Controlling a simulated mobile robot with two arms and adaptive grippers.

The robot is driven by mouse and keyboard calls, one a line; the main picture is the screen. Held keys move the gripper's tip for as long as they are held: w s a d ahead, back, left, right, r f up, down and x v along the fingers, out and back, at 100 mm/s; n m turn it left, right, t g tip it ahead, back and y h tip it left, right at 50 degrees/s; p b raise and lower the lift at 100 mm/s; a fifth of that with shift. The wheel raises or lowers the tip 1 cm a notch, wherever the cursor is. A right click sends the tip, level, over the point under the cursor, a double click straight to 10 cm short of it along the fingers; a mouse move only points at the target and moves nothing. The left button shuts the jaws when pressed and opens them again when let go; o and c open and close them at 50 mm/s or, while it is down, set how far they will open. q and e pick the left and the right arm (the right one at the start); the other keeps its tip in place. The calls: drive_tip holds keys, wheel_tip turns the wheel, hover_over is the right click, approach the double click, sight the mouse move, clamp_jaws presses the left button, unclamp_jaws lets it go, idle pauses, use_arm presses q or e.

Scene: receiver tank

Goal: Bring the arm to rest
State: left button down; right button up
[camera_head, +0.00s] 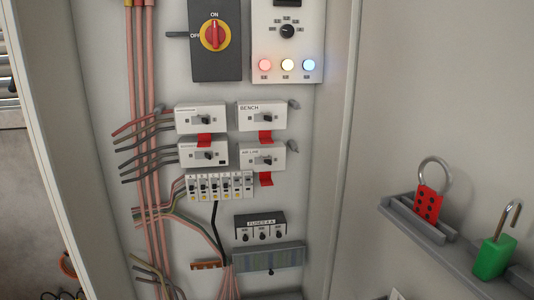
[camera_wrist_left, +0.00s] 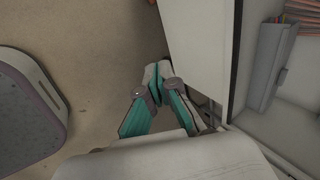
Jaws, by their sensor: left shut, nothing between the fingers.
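My left gripper (camera_wrist_left: 158,72) shows in the left wrist view, with its teal-sided fingers together and nothing between them. It is beside the pale edge of a panel (camera_wrist_left: 200,45), above a brown floor; I cannot tell if it touches the panel. No gripper or arm shows in the head view. My right gripper is in neither view.
The head view shows an open electrical cabinet with a red rotary switch (camera_head: 215,35), several breakers, and a lamp panel (camera_head: 287,65). At right, a grey shelf (camera_head: 405,224) bears a red lockout hasp (camera_head: 428,204) and a green padlock (camera_head: 494,257). Floor (camera_wrist_left: 95,45) is open left of the gripper.

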use_arm(q)
drive_tip(key=s+a+f+n+g+b, duration=0.1)
drive_tip(key=s+f+n, duration=0.3)
drive_tip(key=s, duration=0.9)
drive_tip(key=s+a+f+n+g+b, duration=0.2)
drive_tip(key=s+a+f+n, duration=0.2)
drive_tip(key=s, duration=0.9)
drive_tip(key=s+a+f+n+g+b, duration=0.1)
drive_tip(key=s+a+f+n+g, duration=0.1)
drive_tip(key=s+f+n, duration=0.3)
drive_tip(key=s+a+f, duration=0.1)
drive_tip(key=s+f, duration=0.3)
drive_tip(key=s, duration=0.4)
drive_tip(key=shift+f+n, duration=0.3)
drive_tip(key=shift+f, duration=0.05)
